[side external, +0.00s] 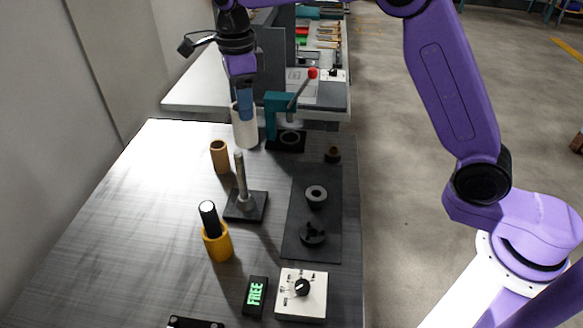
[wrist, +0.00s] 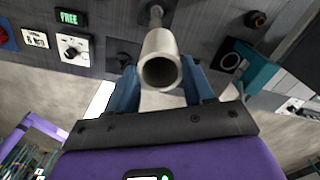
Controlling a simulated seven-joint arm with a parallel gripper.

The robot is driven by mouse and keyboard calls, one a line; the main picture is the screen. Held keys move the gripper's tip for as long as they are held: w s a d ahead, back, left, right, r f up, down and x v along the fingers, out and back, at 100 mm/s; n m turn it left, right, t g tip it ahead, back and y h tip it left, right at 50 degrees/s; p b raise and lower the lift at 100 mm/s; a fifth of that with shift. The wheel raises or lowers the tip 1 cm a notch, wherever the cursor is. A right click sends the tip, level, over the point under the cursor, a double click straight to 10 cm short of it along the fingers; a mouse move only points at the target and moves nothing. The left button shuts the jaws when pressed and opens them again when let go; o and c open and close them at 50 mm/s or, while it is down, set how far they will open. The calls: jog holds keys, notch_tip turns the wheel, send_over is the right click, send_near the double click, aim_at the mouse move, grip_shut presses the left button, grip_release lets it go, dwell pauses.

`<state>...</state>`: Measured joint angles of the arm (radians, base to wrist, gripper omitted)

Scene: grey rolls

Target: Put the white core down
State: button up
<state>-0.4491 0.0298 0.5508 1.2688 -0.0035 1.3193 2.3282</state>
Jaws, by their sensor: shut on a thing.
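The white core (side external: 245,130) is a hollow white tube, held upright at the far end of the table, left of the teal press. My gripper (side external: 244,104) is shut on its upper part. In the wrist view the white core (wrist: 160,62) shows its open end between the two blue fingers of my gripper (wrist: 159,85). Whether its lower end touches the table cannot be told.
A teal press (side external: 271,115) stands just right of the core. A post on a black base (side external: 245,207), a tan tube (side external: 220,157) and a yellow cup (side external: 217,243) with a black cylinder are nearer. A dark mat (side external: 300,240) holds grey rings. The table's left side is clear.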

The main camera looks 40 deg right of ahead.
jog(key=s+d+f, duration=0.4)
jog(key=s+d, duration=0.4)
jog(key=d, duration=0.3)
jog(key=s+d+f, duration=0.3)
jog(key=s+d, duration=0.5)
jog(key=d, duration=0.2)
jog(key=w+a+f, duration=0.1)
jog(key=w+f, duration=1.2)
jog(key=shift+w+f, duration=0.2)
jog(key=shift+f, duration=0.15)
jog(key=o, duration=1.3)
